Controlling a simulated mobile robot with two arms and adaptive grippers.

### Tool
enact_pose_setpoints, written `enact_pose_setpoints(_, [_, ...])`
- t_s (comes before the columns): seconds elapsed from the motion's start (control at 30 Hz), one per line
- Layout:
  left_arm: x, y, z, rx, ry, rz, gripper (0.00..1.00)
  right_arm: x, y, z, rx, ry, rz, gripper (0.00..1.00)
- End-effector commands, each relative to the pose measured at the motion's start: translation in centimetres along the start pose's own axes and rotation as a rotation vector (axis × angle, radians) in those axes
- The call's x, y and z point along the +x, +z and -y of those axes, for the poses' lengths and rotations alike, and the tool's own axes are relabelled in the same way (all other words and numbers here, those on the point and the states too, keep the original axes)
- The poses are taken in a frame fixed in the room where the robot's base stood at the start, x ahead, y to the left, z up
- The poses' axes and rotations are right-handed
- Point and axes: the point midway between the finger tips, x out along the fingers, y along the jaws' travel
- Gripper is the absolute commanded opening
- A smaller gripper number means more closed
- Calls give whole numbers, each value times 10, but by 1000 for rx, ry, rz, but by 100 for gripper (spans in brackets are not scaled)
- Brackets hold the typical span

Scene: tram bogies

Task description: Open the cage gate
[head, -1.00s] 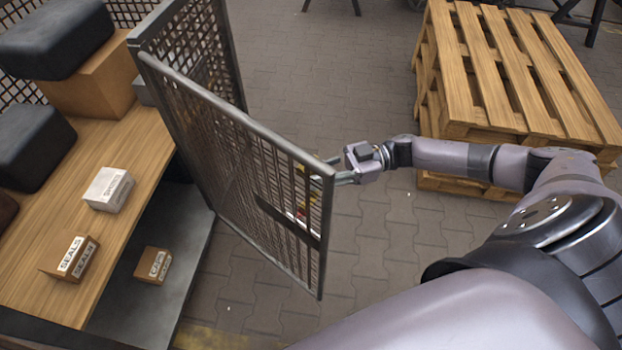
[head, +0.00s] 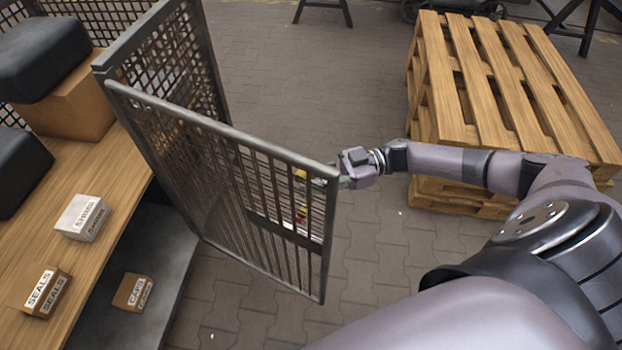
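The cage gate (head: 215,180) is a grey metal barred panel. It stands swung out from the cage's mesh side wall (head: 170,65), with its free edge toward the right. A dark flat plate crosses its bars near the free edge. My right gripper (head: 335,178) is at the gate's free edge, near the upper corner. Its fingertips are partly hidden behind the gate's frame and bars, so I cannot tell whether they are closed on it. Something yellow and red shows through the bars there. My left gripper is not in view.
Inside the cage, a wooden shelf (head: 98,165) holds a SHIMS box (head: 82,218), a SEALS box (head: 45,292) and dark blocks. A CAPS box (head: 133,292) sits on a lower grey shelf. Stacked wooden pallets (head: 510,90) stand at the right. Paved floor between is clear.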

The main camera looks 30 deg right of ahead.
Motion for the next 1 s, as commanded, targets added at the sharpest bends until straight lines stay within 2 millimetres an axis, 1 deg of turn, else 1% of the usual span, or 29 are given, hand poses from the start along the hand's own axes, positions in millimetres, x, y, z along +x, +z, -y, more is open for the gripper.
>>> enact_pose_setpoints(0.03, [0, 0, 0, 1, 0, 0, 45, 0, 0, 0, 0, 0, 1, 22])
enact_pose_setpoints(0.27, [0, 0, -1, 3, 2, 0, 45, 0, -1, 0, -2, -1, -2, 38])
enact_pose_setpoints(0.53, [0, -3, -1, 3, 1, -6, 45, 0, -1, 0, -3, -1, -4, 38])
enact_pose_setpoints(0.63, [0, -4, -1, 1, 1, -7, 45, -4, -1, 0, -2, 0, -2, 38])
enact_pose_setpoints(0.77, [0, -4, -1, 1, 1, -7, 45, -22, -1, -1, -2, 3, 1, 38])
enact_pose_setpoints(1.0, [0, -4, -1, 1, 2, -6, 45, -73, 0, -1, -1, 2, 0, 38])
